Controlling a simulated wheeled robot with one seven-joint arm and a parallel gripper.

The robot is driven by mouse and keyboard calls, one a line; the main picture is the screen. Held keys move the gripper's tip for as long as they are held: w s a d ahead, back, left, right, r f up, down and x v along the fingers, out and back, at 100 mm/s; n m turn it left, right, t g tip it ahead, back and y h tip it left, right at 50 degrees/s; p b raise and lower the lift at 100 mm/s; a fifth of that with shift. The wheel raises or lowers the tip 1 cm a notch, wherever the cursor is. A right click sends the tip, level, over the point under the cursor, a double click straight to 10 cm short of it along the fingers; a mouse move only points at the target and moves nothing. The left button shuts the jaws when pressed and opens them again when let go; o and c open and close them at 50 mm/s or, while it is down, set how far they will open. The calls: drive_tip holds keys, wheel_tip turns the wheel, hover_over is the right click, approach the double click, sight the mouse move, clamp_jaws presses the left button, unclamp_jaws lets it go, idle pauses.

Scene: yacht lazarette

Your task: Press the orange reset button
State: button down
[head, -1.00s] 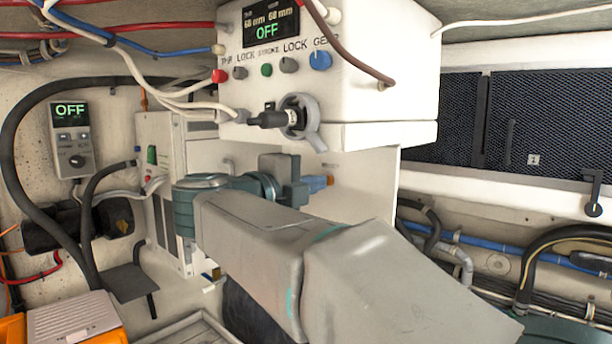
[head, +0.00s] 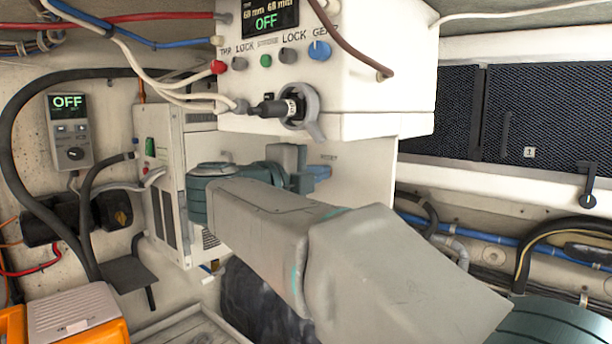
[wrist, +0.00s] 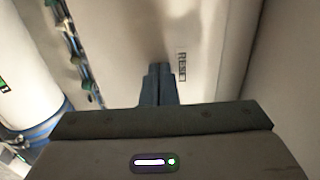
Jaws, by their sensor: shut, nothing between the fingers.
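The reset button is hidden now in both views. A small RESET label (head: 328,157) shows on the pale side panel just above my fingertips. The same label also shows in the wrist view (wrist: 182,66), close to the right of the fingers. My gripper (head: 322,172) is shut and empty, its fingers pointing right at the panel. In the wrist view the closed fingers (wrist: 161,70) end against or very near the panel; I cannot tell if they touch. The fingertips cover the spot below the label.
A white control box (head: 370,80) with knobs, an OFF display and a plugged cable overhangs my gripper. A pale cabinet (head: 165,165) stands behind my wrist. Black hoses (head: 20,150) and a wall controller (head: 70,130) are at left. Dark mesh panels (head: 540,110) are at right.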

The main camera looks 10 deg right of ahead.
drive_tip(key=shift+d, duration=0.1)
drive_tip(key=b+v, duration=0.2)
drive_tip(key=v, duration=1.2)
drive_tip(key=shift+b, duration=0.3)
drive_tip(key=shift+w, duration=0.1)
